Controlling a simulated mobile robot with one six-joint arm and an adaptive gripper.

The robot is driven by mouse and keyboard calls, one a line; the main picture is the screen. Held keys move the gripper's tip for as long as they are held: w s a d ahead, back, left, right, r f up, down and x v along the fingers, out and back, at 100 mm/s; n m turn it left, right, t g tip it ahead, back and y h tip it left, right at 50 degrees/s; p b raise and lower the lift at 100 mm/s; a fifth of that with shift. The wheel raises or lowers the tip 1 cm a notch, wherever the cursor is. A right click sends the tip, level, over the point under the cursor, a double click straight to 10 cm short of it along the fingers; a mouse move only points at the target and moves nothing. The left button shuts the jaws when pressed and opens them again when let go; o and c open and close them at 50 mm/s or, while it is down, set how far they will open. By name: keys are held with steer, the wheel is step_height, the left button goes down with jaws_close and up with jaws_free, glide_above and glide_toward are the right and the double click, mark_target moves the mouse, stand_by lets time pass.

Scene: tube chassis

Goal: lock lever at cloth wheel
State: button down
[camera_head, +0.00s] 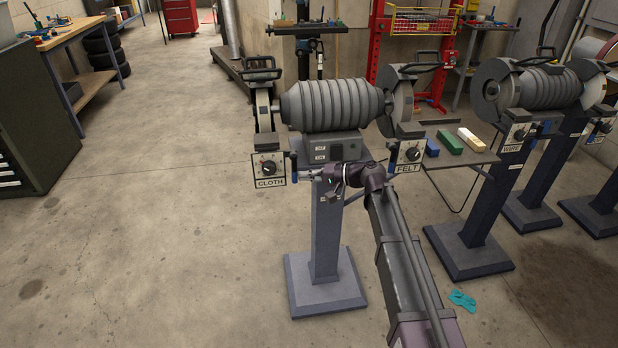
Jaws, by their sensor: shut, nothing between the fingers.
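The cloth wheel (263,110) sits at the left end of a ribbed grey polishing machine on a pedestal. Below it is a panel with a black knob (269,167) and a CLOTH label (270,183). A blue lever (294,166) stands roughly upright at the panel's right side. My gripper (313,174) comes in from the right and points left, its tips shut and empty just right of the lever. It looks small here, and I cannot tell whether it touches the lever.
The FELT panel (408,168) with its own blue lever (393,153) is right of my arm. A shelf (473,157) holds coloured bars. The WIRE machine (530,90) stands further right. A teal rag (462,299) lies on the floor. The floor at left is clear.

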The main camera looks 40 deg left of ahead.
steer(key=shift+w, duration=0.1)
stand_by(0.3)
steer(key=w+d, duration=0.7)
steer(key=d, duration=0.3)
steer(key=shift+w+d, duration=0.2)
steer(key=shift+d, duration=0.15)
stand_by(0.4)
